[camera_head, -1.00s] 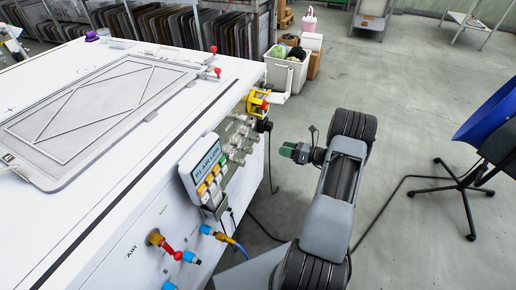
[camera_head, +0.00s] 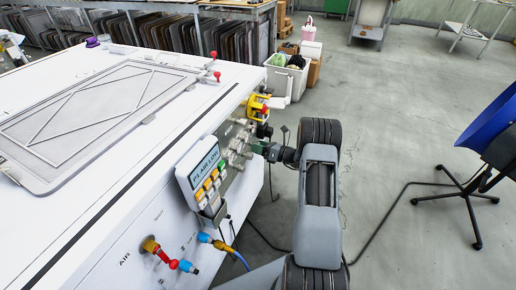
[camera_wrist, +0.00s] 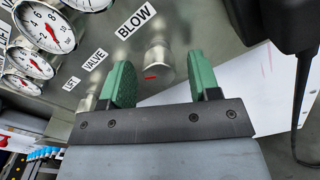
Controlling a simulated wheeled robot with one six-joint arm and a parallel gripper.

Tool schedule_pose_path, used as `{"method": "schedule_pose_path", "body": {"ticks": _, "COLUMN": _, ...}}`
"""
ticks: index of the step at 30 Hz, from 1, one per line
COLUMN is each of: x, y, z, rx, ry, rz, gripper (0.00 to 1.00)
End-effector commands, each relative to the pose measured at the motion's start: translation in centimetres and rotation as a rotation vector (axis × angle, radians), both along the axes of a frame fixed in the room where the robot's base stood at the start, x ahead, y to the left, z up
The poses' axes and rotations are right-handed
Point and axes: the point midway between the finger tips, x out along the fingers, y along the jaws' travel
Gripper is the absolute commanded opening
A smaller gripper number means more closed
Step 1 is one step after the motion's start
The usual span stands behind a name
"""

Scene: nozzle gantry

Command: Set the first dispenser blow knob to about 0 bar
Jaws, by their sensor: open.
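The knob under the BLOW label (camera_wrist: 135,20) is a short, silvery cylinder (camera_wrist: 158,58) with a red mark, in the wrist view. My gripper (camera_wrist: 160,64) is open, with one green finger on each side of this knob. The fingers look apart from it, but I cannot tell how deep they reach. Several round pressure gauges (camera_wrist: 46,27) with red needles sit at the upper left; I cannot tell which belongs to this knob. In the head view, my gripper (camera_head: 259,149) is at the metal fittings on the panel (camera_head: 238,143), and the knob cannot be made out.
Labels VALVE (camera_wrist: 95,59) and JET (camera_wrist: 71,83) mark neighbouring fittings. A keypad display (camera_head: 205,171) and an air hose (camera_head: 238,254) stick out from the machine's side. A yellow-and-red switch (camera_head: 257,107) sits beyond my gripper.

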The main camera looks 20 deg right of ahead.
Motion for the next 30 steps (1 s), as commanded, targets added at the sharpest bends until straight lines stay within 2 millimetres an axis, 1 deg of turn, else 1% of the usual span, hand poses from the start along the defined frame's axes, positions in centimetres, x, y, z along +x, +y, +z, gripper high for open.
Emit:
{"method": "schedule_pose_path", "body": {"ticks": 4, "x": 0.37, "y": 0.36, "z": 0.00, "rx": 0.001, "ry": 0.000, "rz": 0.000, "gripper": 0.56}}
{"method": "schedule_pose_path", "body": {"ticks": 12, "x": 0.43, "y": 0.42, "z": 0.01, "rx": 0.001, "ry": 0.000, "rz": 0.000, "gripper": 0.56}}
{"method": "schedule_pose_path", "body": {"ticks": 14, "x": 0.42, "y": 0.42, "z": 0.00, "rx": 0.001, "ry": 0.000, "rz": 0.000, "gripper": 0.52}}
{"method": "schedule_pose_path", "body": {"ticks": 27, "x": 0.41, "y": 0.41, "z": 0.00, "rx": 0.001, "ry": 0.001, "rz": 0.000, "gripper": 0.09}}
{"method": "schedule_pose_path", "body": {"ticks": 28, "x": 0.40, "y": 0.40, "z": 0.00, "rx": 0.001, "ry": 0.001, "rz": 0.000, "gripper": 0.07}}
{"method": "schedule_pose_path", "body": {"ticks": 30, "x": 0.40, "y": 0.41, "z": -0.01, "rx": 0.000, "ry": 0.000, "rz": 0.000, "gripper": 0.07}}
